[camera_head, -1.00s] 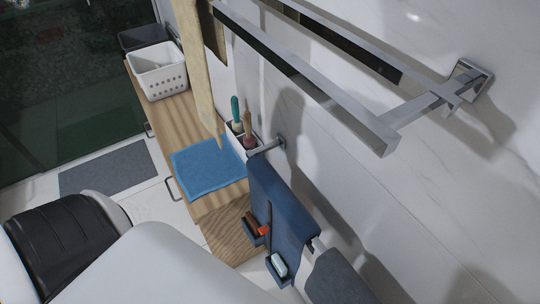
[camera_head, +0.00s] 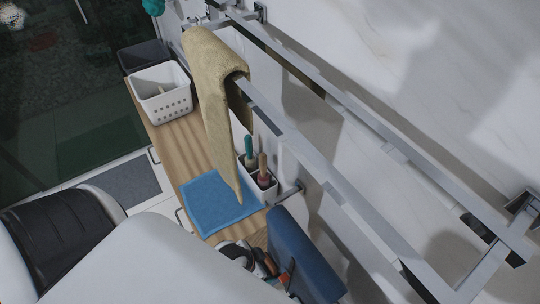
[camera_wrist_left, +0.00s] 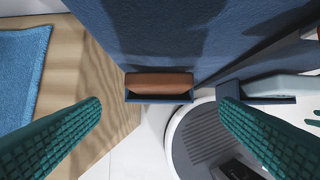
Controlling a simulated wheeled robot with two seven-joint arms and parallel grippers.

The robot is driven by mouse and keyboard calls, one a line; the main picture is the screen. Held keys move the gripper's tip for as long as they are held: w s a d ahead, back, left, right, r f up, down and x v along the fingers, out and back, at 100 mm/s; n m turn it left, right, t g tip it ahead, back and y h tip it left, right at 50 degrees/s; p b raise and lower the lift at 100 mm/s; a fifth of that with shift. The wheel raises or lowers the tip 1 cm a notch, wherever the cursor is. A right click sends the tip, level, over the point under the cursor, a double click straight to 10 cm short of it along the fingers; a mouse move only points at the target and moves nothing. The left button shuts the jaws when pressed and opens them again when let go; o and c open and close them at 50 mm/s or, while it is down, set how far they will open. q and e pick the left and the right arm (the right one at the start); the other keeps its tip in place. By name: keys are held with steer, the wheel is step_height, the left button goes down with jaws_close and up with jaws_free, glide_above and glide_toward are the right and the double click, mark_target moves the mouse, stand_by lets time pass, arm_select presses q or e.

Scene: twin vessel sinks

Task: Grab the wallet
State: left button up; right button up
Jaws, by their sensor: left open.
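A brown, wallet-like item (camera_wrist_left: 160,82) lies in a small dark blue pocket (camera_wrist_left: 160,99) on the front of a hanging blue cloth (camera_wrist_left: 185,35). In the head view, the cloth (camera_head: 303,262) hangs at the lower middle, with the brown item (camera_head: 269,264) small and partly hidden beside it. My left gripper (camera_wrist_left: 160,108) is open and empty. Its teal ribbed fingers stand apart on either side of the pocket, in line with the brown item and not visibly touching it. My left gripper body shows partly in the head view. My right gripper is not in view.
A second pocket (camera_wrist_left: 262,99) with a pale item sits right of the wallet pocket. A wooden counter (camera_head: 185,150) holds a blue folded towel (camera_head: 220,203), a white basket (camera_head: 162,95) and a holder with brushes. Metal towel rails (camera_head: 330,175) with a tan towel cross above.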

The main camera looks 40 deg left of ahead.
mark_target(268, 265)
arm_select(q)
steer(key=shift+x, duration=2.75)
steer(key=shift+w+r, duration=0.1)
steer(key=c, duration=1.1)
steer(key=shift+o, duration=0.2)
steer(key=shift+r, duration=0.1)
